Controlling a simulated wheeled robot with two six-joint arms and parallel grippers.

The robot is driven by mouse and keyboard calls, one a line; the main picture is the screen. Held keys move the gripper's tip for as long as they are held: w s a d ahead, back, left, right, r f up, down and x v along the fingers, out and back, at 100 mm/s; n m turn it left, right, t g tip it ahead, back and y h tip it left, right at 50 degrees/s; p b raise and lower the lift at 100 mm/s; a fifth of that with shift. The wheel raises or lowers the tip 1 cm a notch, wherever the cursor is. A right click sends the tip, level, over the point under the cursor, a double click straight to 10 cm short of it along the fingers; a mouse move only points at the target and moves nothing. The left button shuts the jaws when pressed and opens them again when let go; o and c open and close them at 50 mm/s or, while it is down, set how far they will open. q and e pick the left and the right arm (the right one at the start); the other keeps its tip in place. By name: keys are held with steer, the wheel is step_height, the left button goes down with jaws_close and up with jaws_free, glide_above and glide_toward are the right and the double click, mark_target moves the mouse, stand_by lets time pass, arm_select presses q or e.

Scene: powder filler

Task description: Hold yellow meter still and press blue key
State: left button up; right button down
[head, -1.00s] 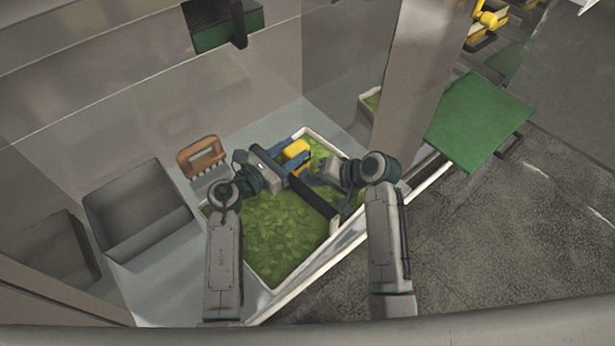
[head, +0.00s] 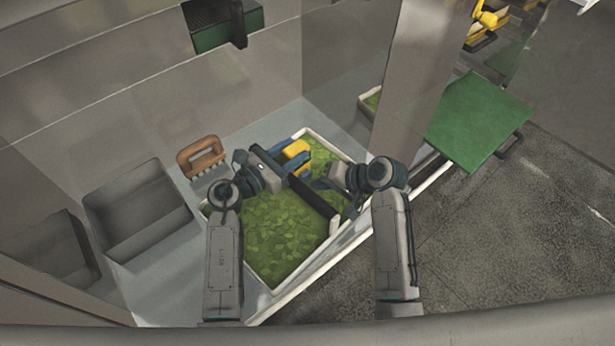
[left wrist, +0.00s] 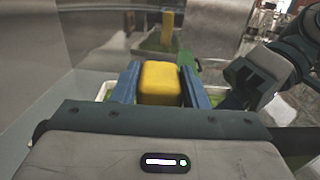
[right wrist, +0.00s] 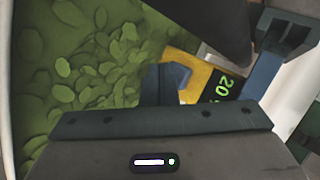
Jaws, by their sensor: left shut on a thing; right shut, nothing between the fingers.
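The yellow meter (head: 296,148) is held above a tray of green leaves. My left gripper (left wrist: 160,85) is shut on it, with one blue finger along each side. In the right wrist view the meter (right wrist: 197,72) shows its yellow body and a dark display (right wrist: 222,86) with green digits reading "20". My right gripper (right wrist: 165,85) is shut and empty, its fingertips beside the meter near the display. I cannot tell whether they touch it. I cannot make out the blue key; the fingers may hide it.
The white-rimmed leaf tray (head: 275,287) lies under both grippers. A grey open box (head: 138,208) and a brown-handled brush (head: 201,156) stand to the left.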

steer(key=shift+d, duration=0.1)
steer(key=shift+s+d, duration=0.8)
steer(key=shift+s, duration=0.15)
steer(key=shift+s+d, duration=0.75)
steer(key=shift+s, duration=0.2)
arm_select(q)
steer(key=o, duration=1.2)
